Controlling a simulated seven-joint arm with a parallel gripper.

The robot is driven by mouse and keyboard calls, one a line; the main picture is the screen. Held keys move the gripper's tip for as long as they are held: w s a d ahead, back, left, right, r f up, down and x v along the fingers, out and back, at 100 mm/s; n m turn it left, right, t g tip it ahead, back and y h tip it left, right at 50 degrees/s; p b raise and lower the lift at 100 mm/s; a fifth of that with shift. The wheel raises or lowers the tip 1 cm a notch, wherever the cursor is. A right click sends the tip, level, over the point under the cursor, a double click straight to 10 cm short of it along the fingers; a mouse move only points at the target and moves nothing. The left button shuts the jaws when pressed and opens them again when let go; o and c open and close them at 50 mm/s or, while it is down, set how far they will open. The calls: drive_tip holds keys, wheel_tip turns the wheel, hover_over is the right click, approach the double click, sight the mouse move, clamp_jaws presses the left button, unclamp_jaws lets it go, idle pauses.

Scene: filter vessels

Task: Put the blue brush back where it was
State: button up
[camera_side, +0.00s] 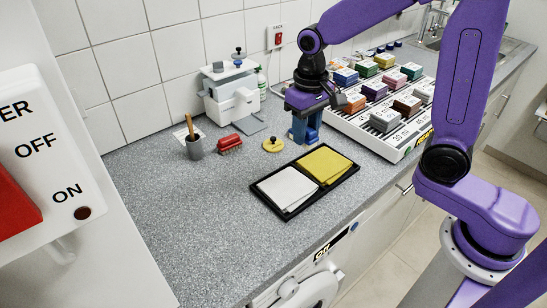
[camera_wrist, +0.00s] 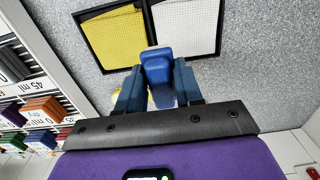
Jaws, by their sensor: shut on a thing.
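The blue brush (camera_wrist: 157,66) is between the fingers of my gripper (camera_wrist: 158,87) in the wrist view, and they are shut on it. In the side view my gripper (camera_side: 305,120) points down beside the back corner of the black tray, just left of the vessel rack. The blue brush (camera_side: 313,134) shows there only in part, low near the counter; I cannot tell if it touches the counter. A red brush (camera_side: 229,144) lies on the counter to the left.
A black tray (camera_side: 262,199) holds a white cloth (camera_side: 287,188) and a yellow cloth (camera_side: 325,164). The labelled rack (camera_side: 400,150) holds several coloured blocks. The front-left counter is clear.

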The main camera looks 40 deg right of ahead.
drive_tip(key=w+a+f, duration=0.2)
drive_tip(key=w, duration=0.2)
drive_tip(key=w+a+f, duration=0.2)
drive_tip(key=w+f, duration=0.1)
drive_tip(key=w, duration=0.1)
drive_tip(key=w+a+f, duration=0.2)
drive_tip(key=w, duration=0.2)
drive_tip(key=shift+w+a+f, duration=0.1)
drive_tip(key=shift+w+f, duration=0.25)
drive_tip(key=shift+w, duration=0.05)
drive_tip(key=shift+w+a+f, duration=0.15)
drive_tip(key=shift+w+f, duration=0.35)
drive_tip(key=shift+f, duration=1.65)
drive_tip(key=shift+f, duration=0.15)
drive_tip(key=o, duration=1.1)
